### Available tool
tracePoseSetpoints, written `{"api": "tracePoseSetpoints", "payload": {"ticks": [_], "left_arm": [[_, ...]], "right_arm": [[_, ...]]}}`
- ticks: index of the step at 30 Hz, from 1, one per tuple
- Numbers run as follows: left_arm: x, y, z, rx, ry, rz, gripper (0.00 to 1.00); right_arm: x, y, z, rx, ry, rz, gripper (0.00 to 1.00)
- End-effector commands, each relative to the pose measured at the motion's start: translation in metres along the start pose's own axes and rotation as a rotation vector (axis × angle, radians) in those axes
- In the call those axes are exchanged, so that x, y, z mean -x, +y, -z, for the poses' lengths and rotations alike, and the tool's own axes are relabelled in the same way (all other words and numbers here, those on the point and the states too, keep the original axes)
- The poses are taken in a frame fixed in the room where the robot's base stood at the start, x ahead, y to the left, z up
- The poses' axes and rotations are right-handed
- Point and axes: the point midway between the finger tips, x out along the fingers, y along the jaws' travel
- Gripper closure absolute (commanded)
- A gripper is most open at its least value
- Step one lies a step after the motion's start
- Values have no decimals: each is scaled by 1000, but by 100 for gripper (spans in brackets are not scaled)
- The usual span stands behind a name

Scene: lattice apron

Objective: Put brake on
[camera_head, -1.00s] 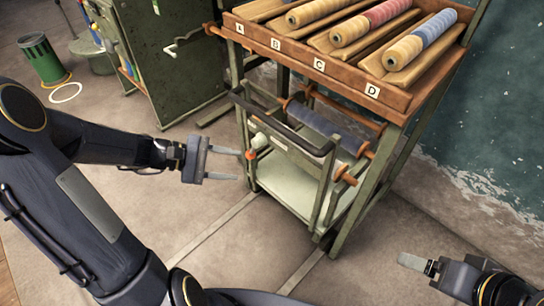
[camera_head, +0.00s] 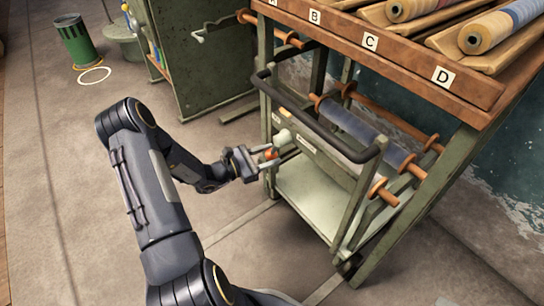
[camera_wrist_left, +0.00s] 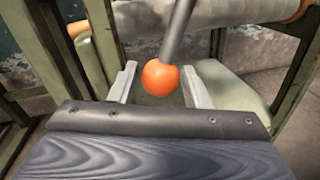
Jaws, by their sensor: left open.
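The brake lever ends in an orange ball knob (camera_wrist_left: 160,78) on a grey rod (camera_wrist_left: 178,30), as the left wrist view shows. In the head view the orange knob (camera_head: 271,154) sits at the left side of the green cart frame, near a pale round hub (camera_head: 283,138). My left gripper (camera_head: 266,158) is open, with its fingers on either side of the knob. In the left wrist view the knob lies between the two fingers (camera_wrist_left: 157,88), with a visible gap to each. My right gripper is not in view, except perhaps a sliver at the bottom right edge.
The green cart (camera_head: 350,212) has a dark push handle (camera_head: 310,128), a pale lower shelf (camera_head: 310,190) and rollers with orange ends. A wooden rack (camera_head: 400,62) with letter labels is above. A green cabinet (camera_head: 205,60) and bin (camera_head: 76,40) stand behind left. Floor at left is clear.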

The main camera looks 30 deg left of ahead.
Motion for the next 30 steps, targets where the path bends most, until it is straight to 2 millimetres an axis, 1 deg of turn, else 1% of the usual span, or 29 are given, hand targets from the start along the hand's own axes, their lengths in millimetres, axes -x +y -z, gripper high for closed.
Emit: {"api": "tracePoseSetpoints", "payload": {"ticks": [1,4,12,22,30], "left_arm": [[-5,0,1,0,-1,1,57],[-11,-1,0,0,-2,1,57],[-12,0,0,1,0,1,57],[-12,0,0,1,0,1,100],[-12,-3,0,23,-4,1,100]], "right_arm": [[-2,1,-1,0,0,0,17],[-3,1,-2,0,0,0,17],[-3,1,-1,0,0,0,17],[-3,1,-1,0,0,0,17],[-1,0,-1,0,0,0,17]]}}
